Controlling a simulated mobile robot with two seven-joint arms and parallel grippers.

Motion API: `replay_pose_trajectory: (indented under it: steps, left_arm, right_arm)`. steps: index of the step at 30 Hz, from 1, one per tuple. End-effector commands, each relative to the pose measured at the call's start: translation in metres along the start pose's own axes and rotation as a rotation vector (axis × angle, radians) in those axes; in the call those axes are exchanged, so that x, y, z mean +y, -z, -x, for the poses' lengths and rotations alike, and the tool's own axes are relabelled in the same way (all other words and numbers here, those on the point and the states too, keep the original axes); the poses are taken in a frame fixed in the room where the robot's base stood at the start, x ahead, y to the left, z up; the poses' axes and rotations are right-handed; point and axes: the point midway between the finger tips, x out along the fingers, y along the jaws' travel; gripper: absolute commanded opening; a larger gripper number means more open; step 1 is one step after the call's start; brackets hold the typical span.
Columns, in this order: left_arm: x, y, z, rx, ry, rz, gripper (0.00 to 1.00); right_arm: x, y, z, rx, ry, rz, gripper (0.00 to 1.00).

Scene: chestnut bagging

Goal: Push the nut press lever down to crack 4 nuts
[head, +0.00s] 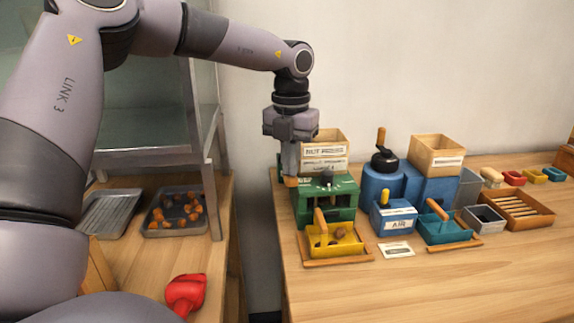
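The green nut press (340,205) stands at the table's left end, with a wooden hopper (334,138) labelled "NUT PRESS" on top. A yellow tray (334,246) at its front holds a few brown nuts (340,237). A short orange-brown lever grip (291,182) shows at the press's left side. My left gripper (291,172) points down directly above this grip, at or very near touching it. Its fingers overlap in this view, so their opening is hidden. The rest of the lever is hidden behind the gripper and press. My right gripper is out of view.
A blue machine (410,188) with a teal tray (447,229) stands right of the press. Small bins and a wooden slatted box (517,209) lie farther right. A side bench holds a metal tray of chestnuts (160,228) and a red object (185,293). The table's front is clear.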

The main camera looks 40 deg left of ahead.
Motion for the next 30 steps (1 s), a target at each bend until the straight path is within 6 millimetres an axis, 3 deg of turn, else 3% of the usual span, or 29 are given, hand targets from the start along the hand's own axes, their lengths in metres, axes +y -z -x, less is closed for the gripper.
replay_pose_trajectory:
  steps: [5, 16, 25, 30]
  left_arm:
    - [0.001, 0.001, -0.018, 0.001, -0.002, 0.001, 0.00]
    - [0.000, 0.001, -0.019, 0.000, -0.002, 0.001, 0.00]
    - [-0.002, 0.003, -0.039, -0.001, -0.001, 0.001, 0.00]
    - [-0.002, 0.004, -0.041, -0.001, 0.000, 0.000, 0.00]
  right_arm:
    - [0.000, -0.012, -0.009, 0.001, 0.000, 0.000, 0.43]
    - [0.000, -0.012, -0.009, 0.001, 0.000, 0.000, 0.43]
    - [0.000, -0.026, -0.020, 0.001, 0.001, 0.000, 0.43]
    - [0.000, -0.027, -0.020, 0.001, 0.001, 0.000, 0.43]
